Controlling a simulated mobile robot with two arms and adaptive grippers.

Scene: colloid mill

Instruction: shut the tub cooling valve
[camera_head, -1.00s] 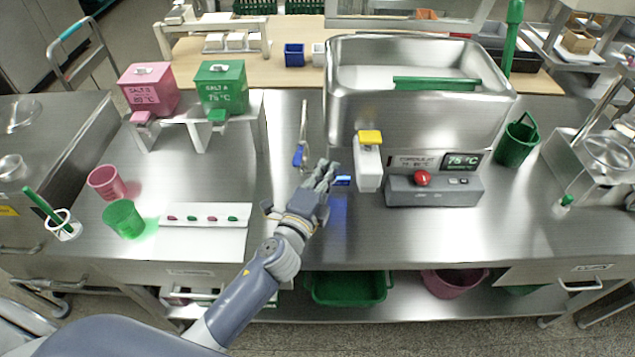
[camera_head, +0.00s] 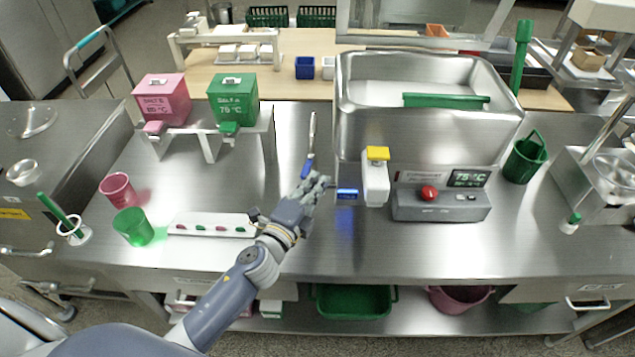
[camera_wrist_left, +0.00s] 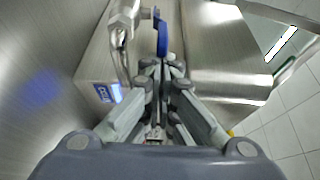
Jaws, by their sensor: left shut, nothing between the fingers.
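The cooling valve has a blue lever handle (camera_head: 308,168) on a thin metal pipe (camera_head: 312,130), left of the steel tub (camera_head: 430,130). In the left wrist view the blue handle (camera_wrist_left: 162,38) stands just beyond my fingertips, beside the metal pipe (camera_wrist_left: 122,35). My left gripper (camera_head: 318,183) is shut and empty, with its fingertips close to the lower end of the handle. In the left wrist view my left gripper (camera_wrist_left: 163,70) seems to overlap the handle's lower end; I cannot tell if they touch. My right gripper is not in view.
A small blue label (camera_head: 347,193) and a white dispenser with a yellow top (camera_head: 376,178) stand right of the gripper. A grey control box with a red button (camera_head: 429,193) is farther right. A white tray of pills (camera_head: 210,225) lies left. The bench between is clear.

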